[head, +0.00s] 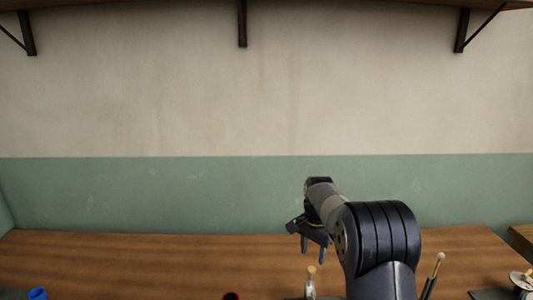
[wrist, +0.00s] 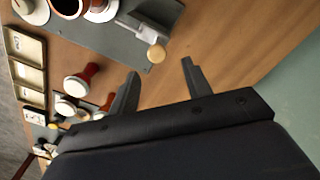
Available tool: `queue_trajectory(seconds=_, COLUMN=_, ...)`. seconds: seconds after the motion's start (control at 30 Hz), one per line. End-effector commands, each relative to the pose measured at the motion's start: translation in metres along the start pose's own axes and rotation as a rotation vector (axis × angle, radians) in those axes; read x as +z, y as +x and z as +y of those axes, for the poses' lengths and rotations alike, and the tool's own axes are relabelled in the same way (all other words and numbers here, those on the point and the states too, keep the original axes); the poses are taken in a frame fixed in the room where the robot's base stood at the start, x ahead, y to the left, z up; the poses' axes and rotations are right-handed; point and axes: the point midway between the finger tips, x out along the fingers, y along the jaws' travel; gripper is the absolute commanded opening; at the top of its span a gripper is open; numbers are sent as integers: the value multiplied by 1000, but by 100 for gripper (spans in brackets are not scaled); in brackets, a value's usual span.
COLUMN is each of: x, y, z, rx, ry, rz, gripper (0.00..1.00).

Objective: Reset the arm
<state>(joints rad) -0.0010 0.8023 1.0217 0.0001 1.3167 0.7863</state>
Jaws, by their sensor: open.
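My gripper (head: 314,254) hangs over the wooden table, fingers downward, in front of the green part of the wall. In the wrist view its two fingers (wrist: 160,84) are spread apart with nothing between them, so it is open and empty. My arm reaches up from the lower right in the head view and hides part of the table behind it.
The wooden table (head: 150,262) is mostly bare at the back. A blue item (head: 38,294) and a red-rimmed item (head: 231,296) show at its front. The wrist view shows a grey mat (wrist: 105,40), red-handled items (wrist: 82,80) and framed trays (wrist: 28,47). A bracketed shelf (head: 242,25) is above.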

Motion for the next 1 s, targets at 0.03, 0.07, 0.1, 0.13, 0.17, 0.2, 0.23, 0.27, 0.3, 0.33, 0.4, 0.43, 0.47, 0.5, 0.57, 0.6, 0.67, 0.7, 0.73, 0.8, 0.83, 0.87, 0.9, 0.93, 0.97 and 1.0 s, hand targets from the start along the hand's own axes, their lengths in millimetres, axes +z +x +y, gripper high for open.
queue_trajectory(seconds=0.03, x=1, y=10, z=1, rx=4, ry=0, rz=-4, gripper=47)
queue_trajectory(seconds=0.07, x=1, y=16, z=1, rx=3, ry=0, rz=-3, gripper=47)
queue_trajectory(seconds=0.1, x=1, y=23, z=1, rx=4, ry=0, rz=-4, gripper=47)
queue_trajectory(seconds=0.13, x=1, y=28, z=1, rx=3, ry=0, rz=-3, gripper=47)
queue_trajectory(seconds=0.17, x=1, y=33, z=1, rx=4, ry=0, rz=-4, gripper=47)
queue_trajectory(seconds=0.2, x=1, y=40, z=1, rx=3, ry=0, rz=-3, gripper=47)
queue_trajectory(seconds=0.23, x=1, y=44, z=1, rx=4, ry=0, rz=-3, gripper=47)
queue_trajectory(seconds=0.27, x=1, y=48, z=1, rx=3, ry=0, rz=-3, gripper=47)
queue_trajectory(seconds=0.3, x=1, y=53, z=1, rx=3, ry=0, rz=-3, gripper=47)
queue_trajectory(seconds=0.33, x=2, y=53, z=2, rx=1, ry=0, rz=-1, gripper=47)
queue_trajectory(seconds=0.4, x=5, y=53, z=5, rx=0, ry=0, rz=0, gripper=47)
queue_trajectory(seconds=0.43, x=6, y=53, z=6, rx=0, ry=0, rz=0, gripper=47)
queue_trajectory(seconds=0.47, x=6, y=53, z=7, rx=0, ry=0, rz=0, gripper=47)
queue_trajectory(seconds=0.5, x=7, y=52, z=7, rx=0, ry=0, rz=0, gripper=47)
queue_trajectory(seconds=0.57, x=8, y=52, z=8, rx=0, ry=0, rz=0, gripper=47)
queue_trajectory(seconds=0.6, x=8, y=52, z=8, rx=0, ry=0, rz=0, gripper=47)
queue_trajectory(seconds=0.67, x=8, y=52, z=8, rx=0, ry=0, rz=0, gripper=47)
queue_trajectory(seconds=0.7, x=8, y=52, z=8, rx=0, ry=0, rz=0, gripper=47)
queue_trajectory(seconds=0.73, x=8, y=52, z=8, rx=0, ry=0, rz=0, gripper=47)
queue_trajectory(seconds=0.8, x=8, y=52, z=8, rx=0, ry=0, rz=0, gripper=47)
queue_trajectory(seconds=0.83, x=8, y=52, z=8, rx=0, ry=0, rz=0, gripper=47)
queue_trajectory(seconds=0.87, x=8, y=52, z=8, rx=0, ry=0, rz=0, gripper=47)
queue_trajectory(seconds=0.9, x=8, y=52, z=8, rx=1, ry=0, rz=0, gripper=47)
queue_trajectory(seconds=0.93, x=7, y=52, z=7, rx=1, ry=0, rz=0, gripper=47)
queue_trajectory(seconds=0.97, x=6, y=52, z=6, rx=1, ry=0, rz=-1, gripper=47)
queue_trajectory(seconds=1.0, x=5, y=52, z=5, rx=1, ry=0, rz=-1, gripper=47)
